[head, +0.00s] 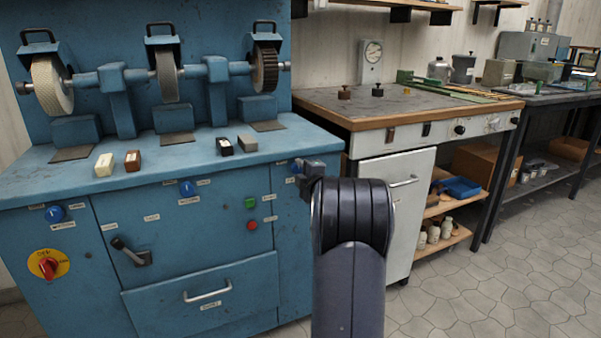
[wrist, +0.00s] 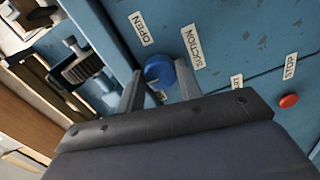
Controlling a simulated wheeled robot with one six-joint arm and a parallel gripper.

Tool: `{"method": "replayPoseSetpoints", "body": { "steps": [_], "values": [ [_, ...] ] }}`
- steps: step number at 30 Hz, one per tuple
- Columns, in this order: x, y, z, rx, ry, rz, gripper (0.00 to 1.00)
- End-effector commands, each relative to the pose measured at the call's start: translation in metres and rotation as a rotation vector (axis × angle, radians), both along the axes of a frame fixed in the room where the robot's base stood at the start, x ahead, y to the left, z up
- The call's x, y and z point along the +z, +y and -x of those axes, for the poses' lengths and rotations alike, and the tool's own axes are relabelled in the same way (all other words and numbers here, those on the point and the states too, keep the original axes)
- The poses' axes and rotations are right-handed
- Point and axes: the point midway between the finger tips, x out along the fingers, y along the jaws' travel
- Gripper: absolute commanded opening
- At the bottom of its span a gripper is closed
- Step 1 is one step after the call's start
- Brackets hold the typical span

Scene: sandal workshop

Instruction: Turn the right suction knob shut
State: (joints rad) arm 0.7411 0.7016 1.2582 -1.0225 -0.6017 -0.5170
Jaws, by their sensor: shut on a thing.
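The right suction knob (wrist: 158,70) is a round blue knob on the blue machine's front panel. In the wrist view it sits between my gripper's two fingers (wrist: 160,87), which are shut on it. Labels reading OPEN and SUCTION are beside it, and another label is partly hidden by a finger. In the head view a small piece of the right knob (head: 296,167) shows at the panel's upper right, beside my dark gripper (head: 304,176). My arm hides part of that area. The knob's pointer is not clear.
The blue machine (head: 180,230) carries a left knob (head: 54,213), a middle knob (head: 187,188), a green button (head: 250,203), a red button (head: 252,225) and a lever (head: 130,250). A white cabinet (head: 398,200) stands just right of my arm. Floor at right is clear.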

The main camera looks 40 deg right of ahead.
Motion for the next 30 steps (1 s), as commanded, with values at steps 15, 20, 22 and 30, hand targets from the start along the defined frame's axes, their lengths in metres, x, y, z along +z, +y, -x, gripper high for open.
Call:
{"method": "replayPoseSetpoints", "body": {
  "steps": [15,20,22,30],
  "values": [
    [0.0,0.0,0.0,0.0,0.0,0.0,0.56],
    [0.0,0.001,0.007,-0.001,0.002,-0.002,0.56],
    [0.001,0.003,0.015,-0.002,0.001,-0.001,0.56],
    [0.004,0.014,0.06,-0.002,0.0,-0.002,0.56]
  ]
}}
